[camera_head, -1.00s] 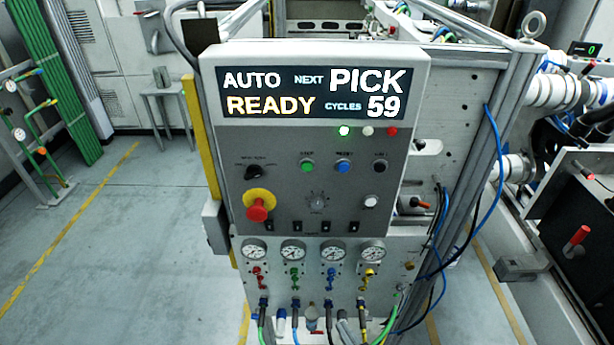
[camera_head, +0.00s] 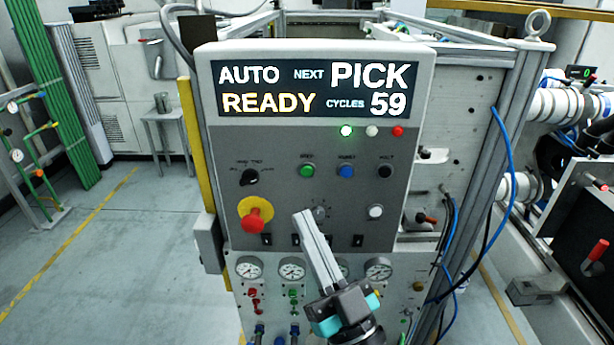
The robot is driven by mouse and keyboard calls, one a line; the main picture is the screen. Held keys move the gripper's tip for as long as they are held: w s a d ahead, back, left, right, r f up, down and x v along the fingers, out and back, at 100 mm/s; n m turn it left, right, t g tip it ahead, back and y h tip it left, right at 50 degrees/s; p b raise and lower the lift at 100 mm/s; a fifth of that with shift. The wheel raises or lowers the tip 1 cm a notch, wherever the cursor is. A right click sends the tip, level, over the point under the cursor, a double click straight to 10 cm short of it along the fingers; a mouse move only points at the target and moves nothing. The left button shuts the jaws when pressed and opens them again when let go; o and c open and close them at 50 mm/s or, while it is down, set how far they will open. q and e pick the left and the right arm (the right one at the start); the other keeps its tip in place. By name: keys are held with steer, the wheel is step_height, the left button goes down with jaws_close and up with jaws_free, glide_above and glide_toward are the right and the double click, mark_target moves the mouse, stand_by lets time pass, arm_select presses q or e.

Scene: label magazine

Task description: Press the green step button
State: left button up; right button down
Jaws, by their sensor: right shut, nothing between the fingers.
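The green step button (camera_head: 307,170) sits on the grey control panel (camera_head: 280,210), below the display, left of the blue button (camera_head: 346,171). Nothing covers it. My right gripper (camera_head: 306,216) has entered from the bottom and points up at the panel. Its fingers are shut together and empty. In the picture the fingertips are below the green button, over the area beside the small grey dial (camera_head: 320,211), and apart from the button. How far the tips are from the panel is hard to tell. My left gripper is not in view.
The display (camera_head: 316,90) reads AUTO, NEXT PICK, READY, CYCLES 59. A red mushroom button (camera_head: 252,221) on yellow, a black selector knob (camera_head: 249,177), a black button (camera_head: 385,171) and a white button (camera_head: 376,211) are nearby.

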steer(key=shift+w, duration=0.1)
steer(key=b, duration=0.3)
glide_toward(307, 171)
steer(key=w+a+r, duration=0.2)
steer(key=a+r, duration=0.2)
steer(key=shift+w+d+r+b, duration=0.15)
steer(key=shift+w+r+b, duration=0.05)
steer(key=shift+w+b, duration=0.15)
steer(key=shift+w, duration=0.15)
stand_by(1.7)
steer(key=shift+w, duration=0.3)
